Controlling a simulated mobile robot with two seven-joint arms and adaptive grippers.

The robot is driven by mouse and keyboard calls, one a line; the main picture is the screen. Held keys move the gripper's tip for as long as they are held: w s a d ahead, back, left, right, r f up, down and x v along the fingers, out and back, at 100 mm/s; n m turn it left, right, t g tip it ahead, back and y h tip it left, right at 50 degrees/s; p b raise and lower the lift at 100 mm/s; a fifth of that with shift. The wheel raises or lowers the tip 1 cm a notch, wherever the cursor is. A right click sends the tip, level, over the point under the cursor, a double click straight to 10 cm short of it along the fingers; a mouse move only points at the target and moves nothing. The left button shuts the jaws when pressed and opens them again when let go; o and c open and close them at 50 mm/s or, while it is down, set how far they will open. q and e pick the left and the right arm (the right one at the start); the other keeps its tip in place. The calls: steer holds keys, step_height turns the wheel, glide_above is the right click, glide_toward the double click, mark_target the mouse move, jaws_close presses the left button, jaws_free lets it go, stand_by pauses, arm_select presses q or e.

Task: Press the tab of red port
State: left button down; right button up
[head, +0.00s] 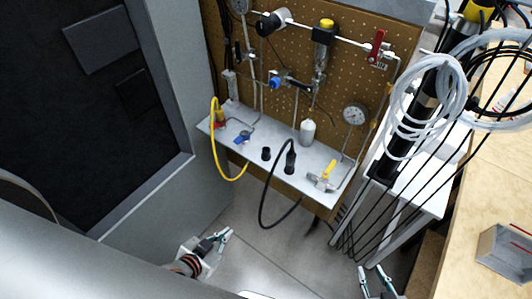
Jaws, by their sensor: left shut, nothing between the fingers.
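A small red part (220,117), likely the red port, stands at the left end of the white shelf (262,148). The yellow cable (214,150) runs by it and loops below the shelf edge. Its tab is too small to make out. My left gripper (227,235) is shut and empty, low in the picture and well below the shelf, apart from the port. My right gripper (374,271) is at the bottom edge, its fingers apart and nothing seen between them. It is far to the right of the port.
A black cable (263,200) hangs from a black connector (290,162) on the shelf. Blue (243,137) and yellow (328,171) handles sit there too. Pipes and gauges (354,115) fill the pegboard (290,55) behind. Coiled white tubing (425,100) and cables crowd the right. The floor before the shelf is clear.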

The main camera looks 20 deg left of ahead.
steer(key=shift+c, duration=0.4)
jaws_close()
stand_by(1.2)
